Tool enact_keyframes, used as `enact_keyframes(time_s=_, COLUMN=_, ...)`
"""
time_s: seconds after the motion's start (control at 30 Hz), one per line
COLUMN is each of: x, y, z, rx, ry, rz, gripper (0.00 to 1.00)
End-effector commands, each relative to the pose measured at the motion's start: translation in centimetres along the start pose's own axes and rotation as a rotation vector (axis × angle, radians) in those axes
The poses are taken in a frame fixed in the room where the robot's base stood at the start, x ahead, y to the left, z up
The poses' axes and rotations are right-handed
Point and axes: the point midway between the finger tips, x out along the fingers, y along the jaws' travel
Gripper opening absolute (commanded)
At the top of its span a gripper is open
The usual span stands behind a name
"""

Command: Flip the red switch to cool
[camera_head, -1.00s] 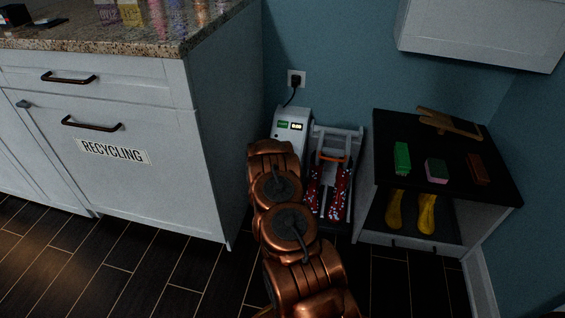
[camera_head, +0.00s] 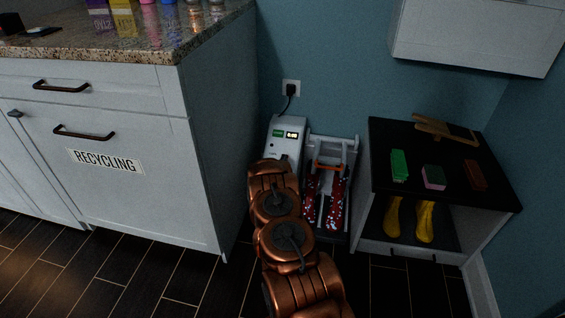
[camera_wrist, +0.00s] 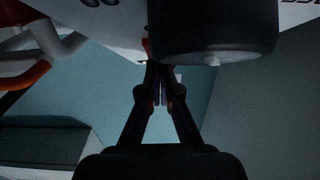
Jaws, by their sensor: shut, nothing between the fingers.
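The white machine (camera_head: 287,137) with a small lit display and a green label stands on the floor against the teal wall. My copper arm covers its lower front, and my gripper is hidden in the head view. In the wrist view my gripper (camera_wrist: 158,84) is shut and empty, its fingertips close under the white body of the machine (camera_wrist: 110,22). A small red-orange piece (camera_wrist: 146,45) shows just beyond the fingertips; it may be the red switch. I cannot tell whether the fingers touch it or which way it is set.
A rack with red spotted boots (camera_head: 335,205) stands right of the machine. A low black-topped cabinet (camera_head: 445,150) with sponges on top and yellow boots inside is farther right. The white recycling cabinet (camera_head: 105,190) is at left. A cord runs to the wall outlet (camera_head: 291,88).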

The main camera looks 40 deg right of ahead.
Motion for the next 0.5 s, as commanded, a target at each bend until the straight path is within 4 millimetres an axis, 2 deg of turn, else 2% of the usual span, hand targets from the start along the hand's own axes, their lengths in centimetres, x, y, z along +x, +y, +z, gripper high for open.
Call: enact_keyframes(time_s=0.5, x=0.13, y=-0.03, z=-0.14, rx=0.000, ry=-0.030, rz=0.000, gripper=0.00)
